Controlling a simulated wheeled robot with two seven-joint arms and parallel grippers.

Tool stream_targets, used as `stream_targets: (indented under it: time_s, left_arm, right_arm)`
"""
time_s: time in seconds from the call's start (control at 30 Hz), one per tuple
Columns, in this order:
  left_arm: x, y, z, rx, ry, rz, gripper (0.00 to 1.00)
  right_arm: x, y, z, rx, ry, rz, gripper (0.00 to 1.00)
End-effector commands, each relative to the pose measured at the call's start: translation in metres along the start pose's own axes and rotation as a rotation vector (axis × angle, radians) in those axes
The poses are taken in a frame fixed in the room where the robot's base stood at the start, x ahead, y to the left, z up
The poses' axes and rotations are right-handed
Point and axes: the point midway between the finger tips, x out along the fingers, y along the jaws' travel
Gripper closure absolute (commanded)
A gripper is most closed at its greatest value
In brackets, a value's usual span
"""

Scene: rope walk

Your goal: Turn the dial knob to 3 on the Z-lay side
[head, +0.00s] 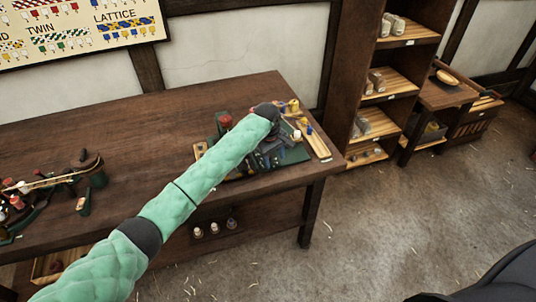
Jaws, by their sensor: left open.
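A green-based machine (296,153) with brass and blue pegs sits at the right end of the dark wooden bench (120,125). A red round part (225,121) on a green stand shows at its left. My left arm, in a green padded sleeve, reaches across the bench and covers much of the machine. My left gripper (268,158), dark grey, is over the machine and partly hidden behind the arm. It is open. I cannot make out the dial knob, its numbers or the Z-lay side. My right gripper is out of view.
Another green device (97,178) with a wooden bar stands at the bench's left. White-topped spools (214,228) sit on the lower shelf. An open shelf unit (343,60) stands right of the bench.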

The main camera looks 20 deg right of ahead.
Motion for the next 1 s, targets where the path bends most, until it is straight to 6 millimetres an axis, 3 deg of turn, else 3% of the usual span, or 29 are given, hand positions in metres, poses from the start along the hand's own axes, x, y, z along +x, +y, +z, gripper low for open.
stream_targets:
  time_s: [0.2,0.47,0.57,0.67,1.0]
  left_arm:
    - [-0.033,0.016,-0.035,-0.109,0.050,-0.077,0.50]
    - [-0.046,0.020,-0.050,-0.168,0.074,-0.110,0.50]
    - [-0.041,0.019,-0.051,-0.171,0.074,-0.112,0.50]
    - [-0.031,0.018,-0.052,-0.170,0.074,-0.112,0.50]
    - [0.013,0.012,-0.055,-0.171,0.074,-0.112,0.50]
  right_arm:
    - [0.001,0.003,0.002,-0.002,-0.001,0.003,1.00]
    - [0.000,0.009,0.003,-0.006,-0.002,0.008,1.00]
    - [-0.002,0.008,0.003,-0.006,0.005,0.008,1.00]
    - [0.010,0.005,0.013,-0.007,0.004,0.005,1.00]
    - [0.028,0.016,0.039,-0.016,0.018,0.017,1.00]
